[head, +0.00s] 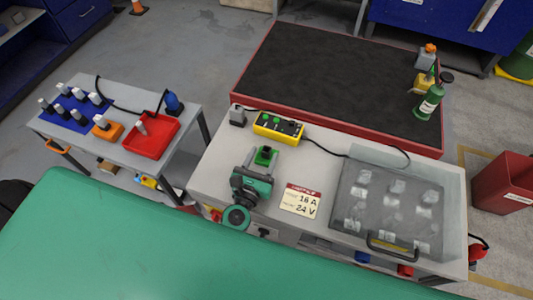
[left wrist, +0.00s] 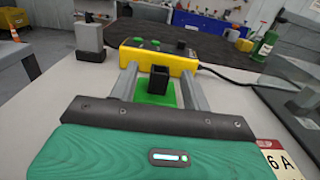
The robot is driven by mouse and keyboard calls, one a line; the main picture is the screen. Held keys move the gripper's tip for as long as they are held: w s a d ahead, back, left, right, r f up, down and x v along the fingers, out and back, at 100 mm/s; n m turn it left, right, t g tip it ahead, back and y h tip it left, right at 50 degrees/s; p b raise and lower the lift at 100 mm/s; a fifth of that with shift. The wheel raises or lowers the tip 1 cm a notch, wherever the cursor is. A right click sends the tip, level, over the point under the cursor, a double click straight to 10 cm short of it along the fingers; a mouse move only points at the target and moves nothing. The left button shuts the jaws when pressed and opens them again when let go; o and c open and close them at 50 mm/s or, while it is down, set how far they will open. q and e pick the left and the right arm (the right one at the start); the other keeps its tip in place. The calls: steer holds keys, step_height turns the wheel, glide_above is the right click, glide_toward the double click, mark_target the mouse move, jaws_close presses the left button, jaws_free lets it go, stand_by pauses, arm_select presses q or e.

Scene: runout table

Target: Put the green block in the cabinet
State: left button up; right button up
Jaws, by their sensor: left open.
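The likely cabinet is a grey case (head: 345,213) with a clear cover and front handle, at the right of the worktop. Several pale modules show under the cover. My right gripper is not visible.
A yellow control box (head: 278,128) with green buttons and a cable stands just beyond the block. A label card (head: 300,200) lies between block and case. A side table (head: 125,153) at left holds a red tray (head: 153,136) and several small parts.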

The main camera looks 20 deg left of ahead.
mark_target(265, 153)
arm_select(q)
steer(key=w+p, duration=0.2)
steer(key=w, duration=0.2)
steer(key=shift+d, duration=0.1)
steer(key=shift+w+f, duration=0.15)
steer(key=shift+w, duration=0.4)
steer(key=shift+c, duration=0.5)
jaws_close()
